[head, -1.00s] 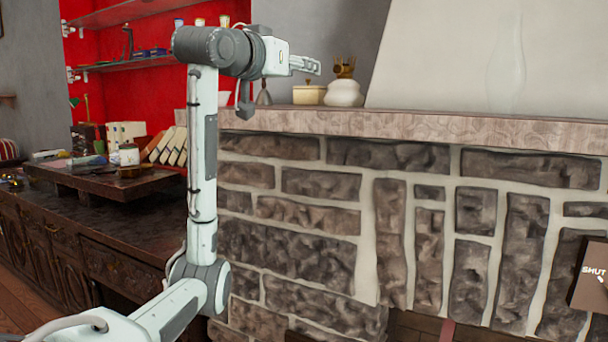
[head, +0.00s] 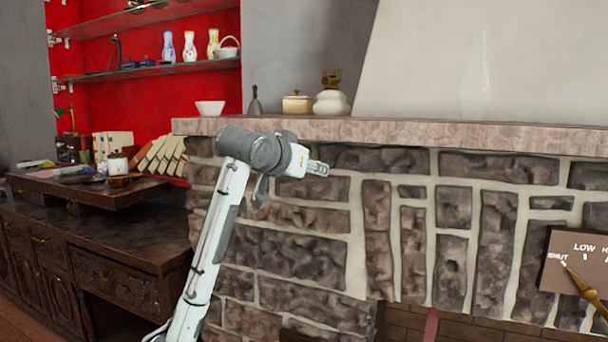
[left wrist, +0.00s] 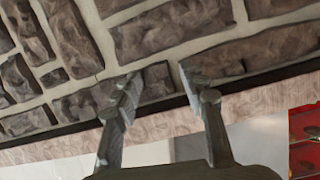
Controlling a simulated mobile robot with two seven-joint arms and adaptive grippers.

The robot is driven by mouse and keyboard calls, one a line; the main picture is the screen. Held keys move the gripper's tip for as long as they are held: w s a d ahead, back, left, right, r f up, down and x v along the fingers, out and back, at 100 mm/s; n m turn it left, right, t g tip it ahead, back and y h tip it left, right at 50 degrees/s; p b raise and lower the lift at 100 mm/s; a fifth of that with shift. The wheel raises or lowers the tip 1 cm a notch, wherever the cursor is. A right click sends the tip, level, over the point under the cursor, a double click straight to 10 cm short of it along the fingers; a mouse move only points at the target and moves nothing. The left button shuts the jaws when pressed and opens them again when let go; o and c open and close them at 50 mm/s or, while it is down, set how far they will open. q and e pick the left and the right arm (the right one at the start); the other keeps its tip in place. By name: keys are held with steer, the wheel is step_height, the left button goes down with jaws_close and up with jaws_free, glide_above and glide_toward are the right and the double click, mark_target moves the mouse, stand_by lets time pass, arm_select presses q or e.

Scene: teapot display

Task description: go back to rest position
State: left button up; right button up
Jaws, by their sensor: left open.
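My left arm rises from the bottom of the head view in front of the stone fireplace. Its gripper (head: 318,168) points right, just below the mantel edge, and appears small and seen from the side. In the left wrist view the two dark fingers of the left gripper (left wrist: 158,82) are spread apart with nothing between them. Stone wall shows behind them, and the picture is tilted and looks upside down. My right gripper is in neither view.
The stone mantel (head: 420,131) carries a white bowl (head: 210,108), a grey bell (head: 254,103), a cream lidded pot (head: 297,103) and a white round pot (head: 332,102). A dark wooden cabinet (head: 110,238) stands left. A dial panel (head: 560,275) is at right.

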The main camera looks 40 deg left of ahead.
arm_select(q)
steer(key=shift+d+f, duration=0.1)
steer(key=shift+f, duration=0.5)
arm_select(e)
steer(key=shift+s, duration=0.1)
arm_select(q)
steer(key=s+d+f+m+g+h, duration=0.1)
steer(key=d+f+g, duration=0.15)
steer(key=f, duration=1.05)
steer(key=s+d+f+g, duration=0.2)
steer(key=d+f, duration=0.1)
steer(key=f, duration=1.1)
steer(key=s+d+f+m+g+h, duration=0.1)
steer(key=d+f+g, duration=0.1)
steer(key=f, duration=1.1)
steer(key=s+d+f+g, duration=0.2)
steer(key=s+d+f, duration=0.3)
steer(key=s+f, duration=0.8)
steer(key=s+d+f+m+g, duration=0.1)
steer(key=s+d+f, duration=0.4)
steer(key=s+f, duration=0.7)
steer(key=shift+s+d+f+m+g+h, duration=0.15)
steer(key=shift+s+f+m+g+h, duration=0.2)
steer(key=shift+f+g, duration=0.35)
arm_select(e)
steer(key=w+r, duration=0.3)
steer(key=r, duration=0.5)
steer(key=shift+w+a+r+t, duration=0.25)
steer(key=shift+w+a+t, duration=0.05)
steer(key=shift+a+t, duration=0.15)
